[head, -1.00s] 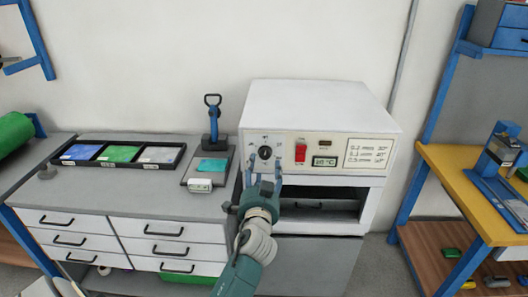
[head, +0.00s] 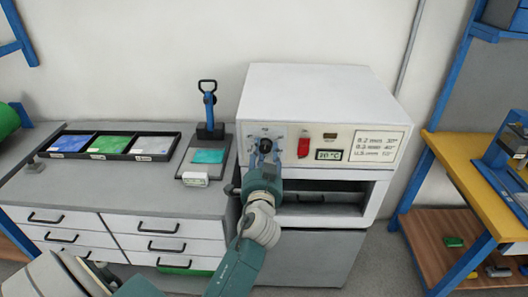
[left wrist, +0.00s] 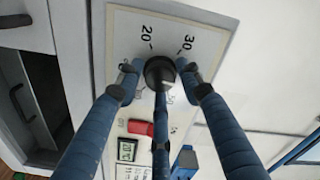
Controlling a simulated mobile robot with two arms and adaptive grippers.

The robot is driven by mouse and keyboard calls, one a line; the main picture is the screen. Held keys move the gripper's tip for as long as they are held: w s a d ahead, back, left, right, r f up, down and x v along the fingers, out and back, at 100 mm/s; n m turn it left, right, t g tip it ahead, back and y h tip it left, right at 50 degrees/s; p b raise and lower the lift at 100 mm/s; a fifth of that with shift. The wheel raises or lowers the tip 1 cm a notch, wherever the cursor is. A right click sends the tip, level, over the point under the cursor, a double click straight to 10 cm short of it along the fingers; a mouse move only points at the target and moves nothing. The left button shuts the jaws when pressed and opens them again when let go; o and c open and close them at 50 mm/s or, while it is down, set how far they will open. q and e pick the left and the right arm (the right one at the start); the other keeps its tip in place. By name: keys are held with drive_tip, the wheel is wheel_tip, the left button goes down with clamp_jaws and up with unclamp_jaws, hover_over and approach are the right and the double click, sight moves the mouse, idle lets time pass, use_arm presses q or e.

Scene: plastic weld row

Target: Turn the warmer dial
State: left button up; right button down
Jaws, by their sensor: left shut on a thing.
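The warmer (head: 322,92) is a white box-shaped oven on a grey cabinet. Its round black dial (head: 265,146) sits at the left of the front panel, and it also shows in the left wrist view (left wrist: 159,72) on a plate with printed numbers such as 20 and 30. My left gripper (head: 265,158) is at the panel with its blue fingers closed around the dial; in the left wrist view the fingers (left wrist: 158,80) press on it from its sides. The fingers partly cover the dial's scale. My right gripper is not in view.
A red switch (head: 304,145) and a small display (head: 329,155) sit right of the dial. The warmer's open slot (head: 325,191) is below. A drawer bench (head: 70,188) with a tray of coloured sheets (head: 110,155) and a blue-handled press (head: 209,110) stands left. A yellow-topped bench (head: 480,190) stands right.

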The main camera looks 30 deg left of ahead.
sight(262, 121)
use_arm(q)
drive_tip(key=shift+a+f+n+b, duration=0.1)
drive_tip(key=shift+f+n+b, duration=0.25)
drive_tip(key=shift+b, duration=0.2)
drive_tip(key=shift+r+n, duration=0.1)
drive_tip(key=shift+n, duration=0.15)
drive_tip(key=shift+r, duration=0.1)
drive_tip(key=o, duration=1.1)
drive_tip(key=shift+a, duration=0.15)
drive_tip(key=shift+r, duration=0.2)
drive_tip(key=r, duration=0.7)
drive_tip(key=shift+a+r, duration=0.3)
drive_tip(key=shift+r, duration=0.05)
drive_tip(key=shift+w+d+r, duration=0.1)
drive_tip(key=shift+d+r, duration=0.35)
drive_tip(key=shift+r, duration=0.4)
drive_tip(key=shift+w+d+r, duration=0.1)
drive_tip(key=shift+a, duration=0.4)
drive_tip(key=shift+s, duration=0.25)
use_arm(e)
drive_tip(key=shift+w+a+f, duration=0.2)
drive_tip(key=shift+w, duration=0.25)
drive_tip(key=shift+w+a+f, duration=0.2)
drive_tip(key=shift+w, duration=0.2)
